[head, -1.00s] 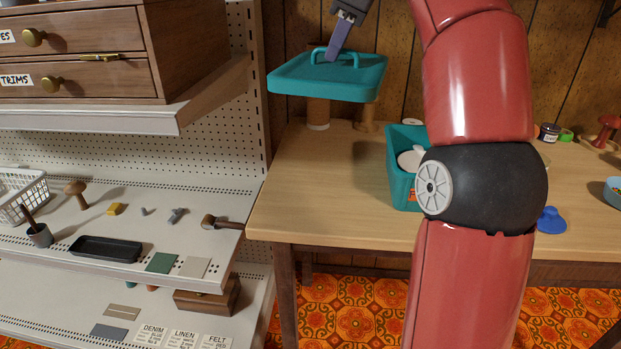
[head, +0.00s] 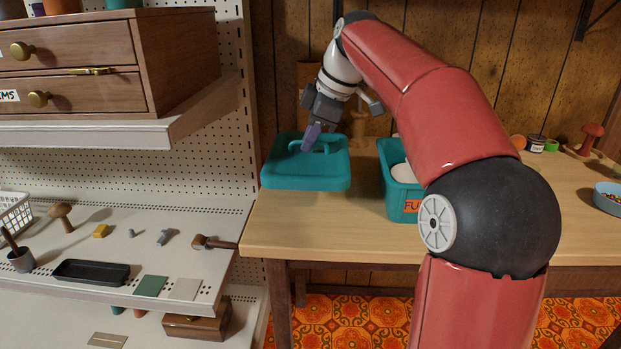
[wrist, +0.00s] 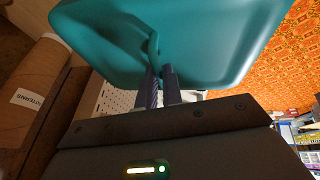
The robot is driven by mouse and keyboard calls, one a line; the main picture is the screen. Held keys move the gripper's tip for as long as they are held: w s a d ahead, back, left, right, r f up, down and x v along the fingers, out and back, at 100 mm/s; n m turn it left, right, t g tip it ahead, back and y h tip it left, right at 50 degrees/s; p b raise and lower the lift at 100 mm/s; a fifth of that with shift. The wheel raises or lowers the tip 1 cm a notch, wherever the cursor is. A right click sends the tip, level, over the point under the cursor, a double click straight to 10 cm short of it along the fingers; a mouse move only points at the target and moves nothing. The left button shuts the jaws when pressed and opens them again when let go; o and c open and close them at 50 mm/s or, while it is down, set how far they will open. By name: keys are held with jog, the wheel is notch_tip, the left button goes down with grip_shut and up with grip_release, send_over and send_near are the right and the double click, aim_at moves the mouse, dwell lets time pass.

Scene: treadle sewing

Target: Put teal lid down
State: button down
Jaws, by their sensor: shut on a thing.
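The teal lid (head: 290,177) is at the left end of the wooden table, left of the teal box. It looks level and low over the tabletop; I cannot tell whether it touches the wood. My gripper (head: 308,145) is shut on the lid's raised handle (head: 325,141). In the wrist view, the fingers (wrist: 160,85) pinch the handle, and the lid (wrist: 215,40) fills the upper part. The teal box (head: 401,195) stands open on the table, with pale contents showing and an orange label; my arm hides its right side.
The wooden table (head: 330,232) has bare room in front of the lid. A white pegboard shelf unit (head: 180,185) with small items stands close on the left. A cardboard roll (wrist: 35,95) shows beside the gripper. A light blue bowl (head: 608,197) is at the right.

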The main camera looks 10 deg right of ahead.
notch_tip(320, 180, down, 8)
jog(key=shift+r+b, duration=0.2)
jog(key=shift+b, duration=0.35)
jog(key=shift+f, duration=0.1)
jog(key=c, duration=1.6)
grip_release()
jog(key=shift+o, duration=0.2)
